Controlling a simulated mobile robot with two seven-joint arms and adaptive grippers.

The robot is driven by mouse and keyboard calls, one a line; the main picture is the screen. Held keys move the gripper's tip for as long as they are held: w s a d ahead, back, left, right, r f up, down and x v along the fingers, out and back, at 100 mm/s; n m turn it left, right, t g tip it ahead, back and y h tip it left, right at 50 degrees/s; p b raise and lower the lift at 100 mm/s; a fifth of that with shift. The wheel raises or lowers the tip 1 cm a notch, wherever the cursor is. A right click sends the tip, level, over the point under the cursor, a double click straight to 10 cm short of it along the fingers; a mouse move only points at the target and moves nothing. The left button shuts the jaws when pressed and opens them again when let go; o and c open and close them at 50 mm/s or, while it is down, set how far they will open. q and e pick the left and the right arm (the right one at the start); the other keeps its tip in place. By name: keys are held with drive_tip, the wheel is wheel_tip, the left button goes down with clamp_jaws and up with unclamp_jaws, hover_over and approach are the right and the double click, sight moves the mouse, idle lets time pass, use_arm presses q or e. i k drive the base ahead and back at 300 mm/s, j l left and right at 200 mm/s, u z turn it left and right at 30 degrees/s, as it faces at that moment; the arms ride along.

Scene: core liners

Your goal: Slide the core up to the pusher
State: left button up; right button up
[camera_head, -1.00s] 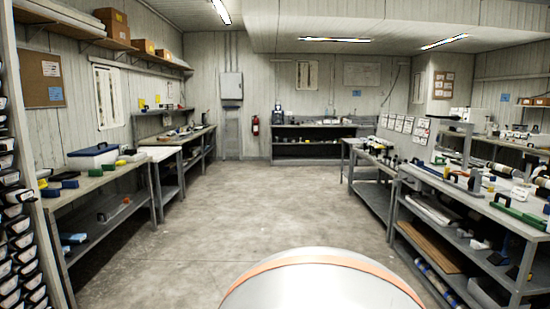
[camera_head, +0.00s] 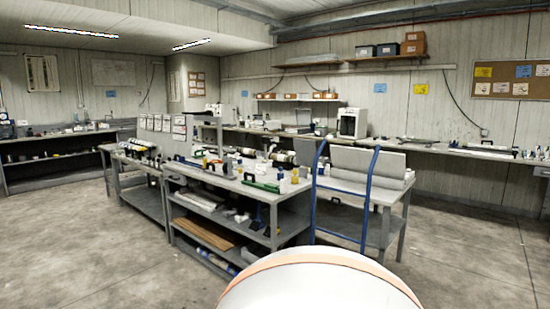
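Neither of my grippers is in view. A grey workbench (camera_head: 205,172) with a lower shelf stands in the middle of the room. Several light cylinders, which may be cores or liners, lie toward its far side, one of them a white and dark cylinder (camera_head: 283,157). A green-handled tool (camera_head: 262,186) lies near its front edge. I cannot tell which item is the core or the pusher at this distance.
A blue-framed cart (camera_head: 369,200) stands at the right end of the workbench. A long wall counter (camera_head: 440,150) runs along the back with a white machine (camera_head: 352,122) on it. The concrete floor (camera_head: 110,260) is clear at left and right. My own rounded white body part fills the bottom middle.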

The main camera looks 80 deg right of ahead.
sight(286, 152)
drive_tip(key=z, duration=2.85)
drive_tip(key=i+l+z, duration=0.1)
drive_tip(key=z, duration=0.35)
drive_tip(key=i+z, duration=0.2)
drive_tip(key=z, duration=0.2)
drive_tip(key=i+j+z, duration=0.1)
drive_tip(key=i+z, duration=0.2)
drive_tip(key=i, duration=5.75)
